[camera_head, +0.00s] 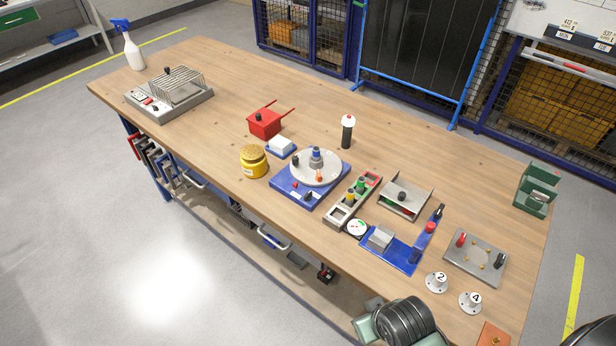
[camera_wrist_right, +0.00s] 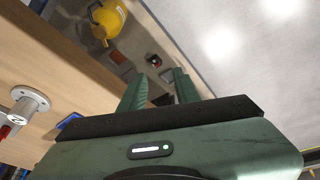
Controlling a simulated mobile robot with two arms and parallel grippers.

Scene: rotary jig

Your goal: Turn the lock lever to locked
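The rotary jig has a blue base (camera_head: 289,191) with a round pale disc (camera_head: 302,171) on top. My right gripper (camera_head: 366,315) is at the table's front edge, well to the right of the jig. In the right wrist view its fingers (camera_wrist_right: 160,80) are apart and empty. My left gripper is not in view.
A yellow jar (camera_head: 254,162), white block (camera_head: 281,146) and red box (camera_head: 265,123) stand left of the jig. A button tray (camera_head: 350,203), round dial (camera_head: 356,228) and blue fixture (camera_head: 398,252) stand right. Numbered knobs (camera_head: 436,282) are near my right gripper.

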